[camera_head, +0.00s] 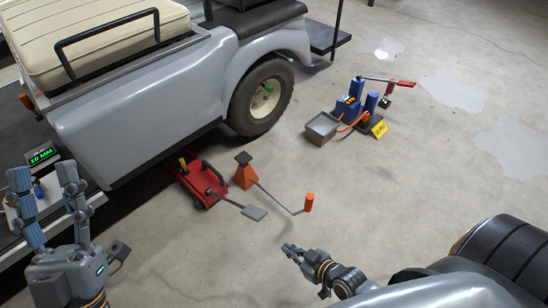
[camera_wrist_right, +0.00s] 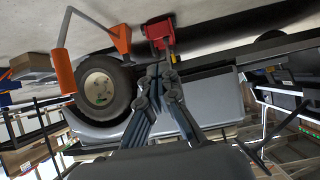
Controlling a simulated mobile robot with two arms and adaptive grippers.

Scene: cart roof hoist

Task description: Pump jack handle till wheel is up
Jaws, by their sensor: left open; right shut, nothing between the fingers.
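The red floor jack (camera_head: 197,184) stands on the floor by the cart's side, partly under it. Its grey handle ends in a flat grey pedal (camera_head: 253,212). The jack also shows at the top of the right wrist view (camera_wrist_right: 158,32). The cart wheel (camera_head: 262,97) has a black tyre and cream hub; I cannot tell whether it clears the floor. My left gripper (camera_head: 46,180) is open and empty at the left, away from the jack. My right gripper (camera_head: 291,250) is shut and empty, apart from the pedal, to its lower right.
An orange stand (camera_head: 244,172) with a bent bar and orange grip (camera_head: 308,203) is beside the jack. A digital display (camera_head: 42,155) reads 10 MM. A blue pump unit (camera_head: 349,109) with a grey tray (camera_head: 322,128) stands behind right.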

